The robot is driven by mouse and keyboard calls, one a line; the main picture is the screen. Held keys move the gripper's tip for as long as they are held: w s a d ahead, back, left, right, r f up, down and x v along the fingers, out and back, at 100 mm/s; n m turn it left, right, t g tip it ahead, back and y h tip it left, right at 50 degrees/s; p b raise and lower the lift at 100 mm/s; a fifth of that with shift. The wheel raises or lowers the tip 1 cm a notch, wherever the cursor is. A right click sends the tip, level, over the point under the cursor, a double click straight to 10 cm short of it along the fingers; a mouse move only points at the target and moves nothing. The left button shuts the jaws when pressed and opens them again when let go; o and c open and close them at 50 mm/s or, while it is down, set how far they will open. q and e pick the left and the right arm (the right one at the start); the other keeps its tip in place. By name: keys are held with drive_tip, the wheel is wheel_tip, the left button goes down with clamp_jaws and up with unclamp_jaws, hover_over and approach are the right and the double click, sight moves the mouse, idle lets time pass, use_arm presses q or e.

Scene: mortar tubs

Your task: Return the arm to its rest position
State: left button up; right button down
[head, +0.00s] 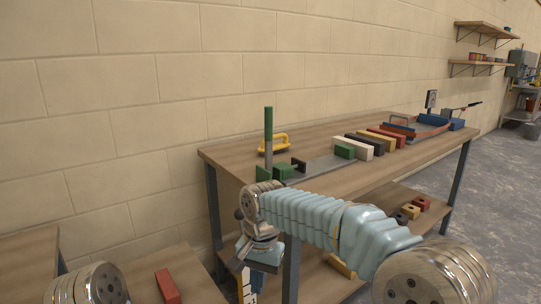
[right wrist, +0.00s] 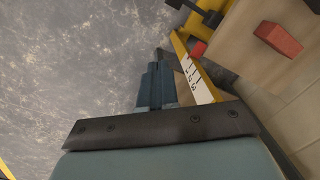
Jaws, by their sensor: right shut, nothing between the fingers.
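My right arm (head: 310,222) reaches in from the lower right across the front of the wooden workbench (head: 225,160). Its wrist bends down, and the right gripper (head: 258,285) hangs below the bench top, partly cut off by the lower picture edge. In the right wrist view the blue-grey right gripper (right wrist: 159,58) is shut and empty above the grey floor. My left gripper is not in view; only a metallic joint of mine shows at the lower left.
A yellow-edged, marked white strip (right wrist: 194,75) stands close beside the gripper. A red brick (head: 167,286) lies on a low wooden table (head: 200,287). The bench holds a row of bricks (head: 366,145), a green post (head: 268,135) and a tray (head: 430,127).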

drive_tip(key=s+d+f+n+y, duration=0.15)
drive_tip(key=d+f, duration=0.25)
drive_tip(key=f, duration=0.9)
drive_tip(key=s+d+f+y, duration=0.1)
drive_tip(key=s+d+f, duration=0.15)
drive_tip(key=f, duration=1.05)
drive_tip(key=s+d+f, duration=0.3)
drive_tip(key=s+f, duration=0.2)
drive_tip(key=s, duration=0.2)
drive_tip(key=s+d+f+t, duration=0.1)
drive_tip(key=s+d+f, duration=0.3)
drive_tip(key=s+f, duration=0.2)
drive_tip(key=shift+s+f+y, duration=0.3)
drive_tip(key=shift+s+y, duration=0.15)
drive_tip(key=shift+s, duration=0.8)
